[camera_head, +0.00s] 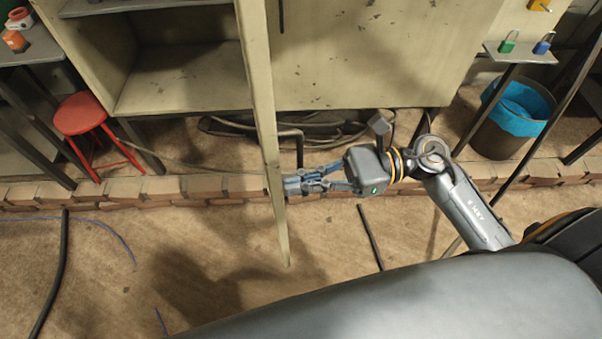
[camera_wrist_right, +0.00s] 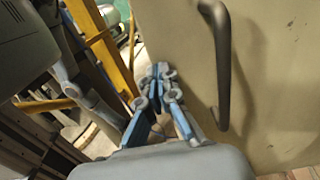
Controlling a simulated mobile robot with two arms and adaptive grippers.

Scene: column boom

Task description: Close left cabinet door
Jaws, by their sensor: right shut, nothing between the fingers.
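The left cabinet door (camera_head: 262,100) stands open in the head view, seen almost edge-on and sticking out from the cabinet toward me. The cabinet's left compartment (camera_head: 180,80) is open, with bare shelves. The door's dark handle (camera_head: 299,146) is on its right-hand face; in the wrist view the handle (camera_wrist_right: 222,70) runs down the door's face (camera_wrist_right: 275,80). My right gripper (camera_head: 290,185) is right of the door, at its handle side, near the free end. Its fingers (camera_wrist_right: 160,72) are shut and empty beside the door face; I cannot tell whether they touch it. My left gripper is out of view.
The closed right part of the cabinet (camera_head: 370,55) is behind my right arm. A low brick edging (camera_head: 120,192) runs across the floor. A red stool (camera_head: 82,115) stands left, a bin with a blue liner (camera_head: 515,110) right. Cables lie under the cabinet. Floor left of the door is mostly clear.

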